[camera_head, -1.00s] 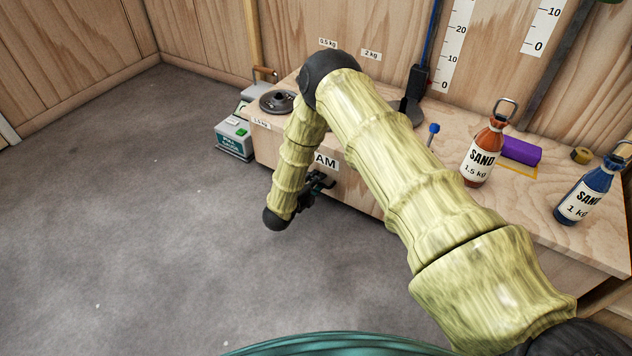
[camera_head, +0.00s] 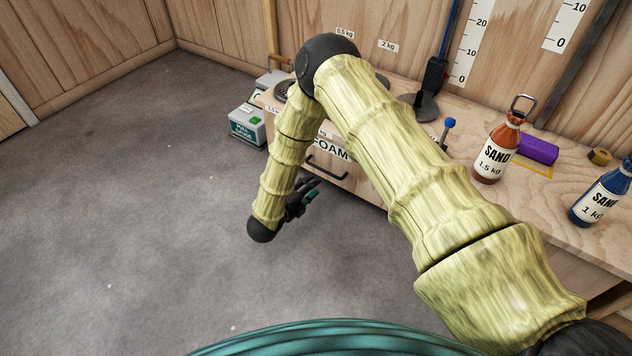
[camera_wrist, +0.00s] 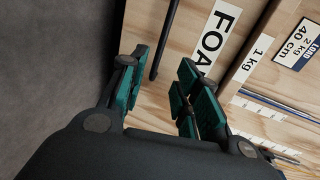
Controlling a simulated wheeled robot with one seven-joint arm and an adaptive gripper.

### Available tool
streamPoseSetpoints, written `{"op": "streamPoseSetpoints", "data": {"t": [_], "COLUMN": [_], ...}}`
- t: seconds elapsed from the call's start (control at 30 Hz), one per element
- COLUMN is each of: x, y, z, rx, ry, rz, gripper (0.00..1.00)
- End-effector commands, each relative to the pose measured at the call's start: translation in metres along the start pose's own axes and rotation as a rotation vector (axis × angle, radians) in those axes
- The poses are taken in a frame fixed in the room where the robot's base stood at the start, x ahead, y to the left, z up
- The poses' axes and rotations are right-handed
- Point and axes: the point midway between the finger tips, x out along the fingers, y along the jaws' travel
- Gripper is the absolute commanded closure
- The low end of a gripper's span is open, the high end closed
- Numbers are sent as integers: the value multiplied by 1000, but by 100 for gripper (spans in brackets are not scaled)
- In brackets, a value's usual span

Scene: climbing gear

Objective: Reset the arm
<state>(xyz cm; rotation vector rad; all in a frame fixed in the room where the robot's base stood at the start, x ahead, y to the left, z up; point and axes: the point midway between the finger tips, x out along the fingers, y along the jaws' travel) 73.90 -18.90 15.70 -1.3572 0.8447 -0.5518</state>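My gripper (camera_head: 308,194) hangs at the end of my folded arm, in front of the wooden bench and off to the left in the head view. In the wrist view my gripper (camera_wrist: 157,88) has its green-padded fingers well apart, with nothing between them. Beyond the fingers are the drawer front marked FOAM (camera_wrist: 222,35) and its dark bar handle (camera_wrist: 165,40). In the head view the FOAM drawer (camera_head: 330,150) looks closed, and its handle (camera_head: 327,168) is just above and right of my gripper. I see no contact between them.
A teal-labelled box (camera_head: 247,125) is on the floor left of the bench. The grey floor (camera_head: 130,200) to the left is clear.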

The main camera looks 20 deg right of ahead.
Motion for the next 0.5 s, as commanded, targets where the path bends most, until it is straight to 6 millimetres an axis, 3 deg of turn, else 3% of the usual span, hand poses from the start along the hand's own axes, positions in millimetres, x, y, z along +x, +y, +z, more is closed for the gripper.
{"op": "streamPoseSetpoints", "data": {"t": [0.5], "x": [-8], "y": [0], "z": [0], "rx": [-1], "ry": [0], "rz": [0], "gripper": [68]}}
